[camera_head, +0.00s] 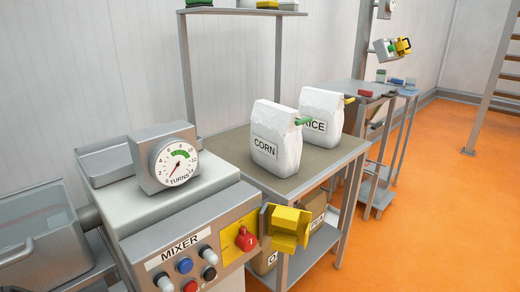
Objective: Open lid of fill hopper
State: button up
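My gripper is not in view. At the left edge stands a grey metal box-like part (55,245) with a bar handle (17,252). It is cut off by the frame, and I cannot tell whether it is the fill hopper or its lid. Beside it is the mixer (150,215), a grey machine with a "MIXER" label and a "TURNS" dial (176,162) on top. An open grey metal trough (105,158) shows behind the dial. No part is clearly marked as the fill hopper.
The mixer panel has several knobs and buttons, a red rotary switch (246,239) and a projecting yellow bracket (290,227). A metal table (225,147) right of it carries CORN (277,140) and RICE (321,115) bags. The orange floor (440,210) is open at right.

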aim_at(350, 87)
jog(key=i+l, duration=0.2)
jog(key=l, duration=0.15)
jog(key=i+l, duration=0.2)
jog(key=l, duration=0.2)
jog(key=i+l+u, duration=0.1)
jog(key=l, duration=0.25)
jog(key=i+l, duration=0.25)
jog(key=l, duration=0.15)
jog(key=i+l, duration=0.2)
jog(key=l, duration=0.2)
jog(key=i+l+u, duration=0.1)
jog(key=l, duration=0.3)
jog(key=i+l, duration=0.25)
jog(key=i, duration=0.25)
jog(key=i+l, duration=0.25)
jog(key=i, duration=0.25)
